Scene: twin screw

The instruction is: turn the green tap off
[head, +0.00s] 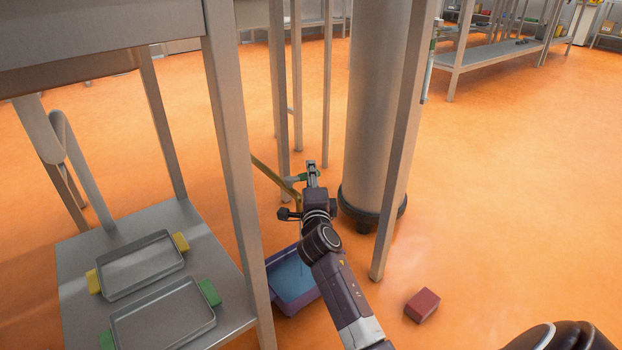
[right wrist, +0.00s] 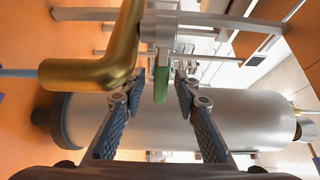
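The green tap handle (right wrist: 161,84) sits at a grey metal valve body (right wrist: 160,28), beside a bent brass pipe (right wrist: 92,73) in the right wrist view. In the head view the green tap (head: 293,179) is small and partly hidden by my right gripper (head: 312,170). In the right wrist view my right gripper (right wrist: 159,96) is open, with its two blue-padded fingers apart on either side of the green handle. I see a gap to each finger. My left gripper is not in view.
A large steel cylinder (head: 376,110) stands just right of my right gripper. Below is a purple tub (head: 302,299) with blue content. A steel shelf (head: 75,250) with two trays is at the left. A dark red block (head: 422,305) lies on the open orange floor.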

